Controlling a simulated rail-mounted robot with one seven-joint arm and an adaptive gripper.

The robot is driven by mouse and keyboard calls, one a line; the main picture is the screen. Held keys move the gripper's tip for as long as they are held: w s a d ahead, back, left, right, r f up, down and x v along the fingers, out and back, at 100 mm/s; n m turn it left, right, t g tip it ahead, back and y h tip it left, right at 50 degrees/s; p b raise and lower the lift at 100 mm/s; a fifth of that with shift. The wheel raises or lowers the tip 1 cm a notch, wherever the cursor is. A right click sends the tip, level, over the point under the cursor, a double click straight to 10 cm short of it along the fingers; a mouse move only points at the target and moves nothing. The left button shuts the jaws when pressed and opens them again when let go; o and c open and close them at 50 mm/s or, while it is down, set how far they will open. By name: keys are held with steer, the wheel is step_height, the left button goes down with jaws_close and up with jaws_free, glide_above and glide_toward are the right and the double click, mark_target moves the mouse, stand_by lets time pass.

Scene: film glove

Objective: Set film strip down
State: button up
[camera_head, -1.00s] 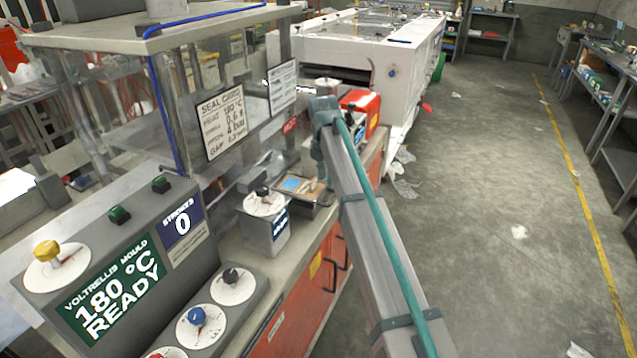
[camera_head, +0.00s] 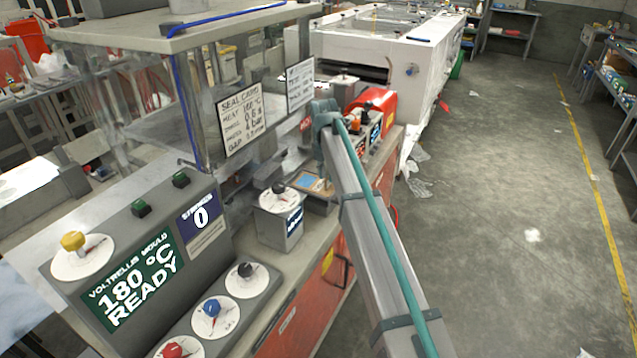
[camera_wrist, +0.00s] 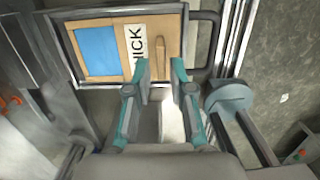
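My gripper (camera_wrist: 160,72) shows in the wrist view with its two teal fingers apart and nothing clearly held between them. Its fingertips are at the near edge of a shallow, dark-rimmed tray (camera_wrist: 83,82). In the tray is a tan board with a blue rectangle (camera_wrist: 98,52), a white label ending in "HICK" (camera_wrist: 136,50) and a narrow tan piece (camera_wrist: 160,52) in line with the finger gap. I cannot tell which of these, if any, is the film strip. In the head view my arm partly hides the tray (camera_head: 325,207) and the gripper.
A dial box (camera_head: 280,215) stands just in front of the tray on the bench. A clear-walled press with a "SEAL CARD" sign (camera_head: 241,118) is to its left, and a red unit (camera_head: 376,108) is behind. A mould panel (camera_head: 135,280) reads 180 °C READY. The floor at right is mostly open.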

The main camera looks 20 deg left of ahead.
mark_target(328, 188)
steer(key=shift+w+d+f+p, duration=0.1)
steer(key=shift+w+f+p, duration=0.1)
steer(key=shift+f, duration=0.7)
steer(key=shift+w+f+p, duration=0.15)
steer(key=shift+f+p, duration=0.05)
steer(key=shift+f, duration=0.65)
jaws_close()
steer(key=shift+r, duration=0.15)
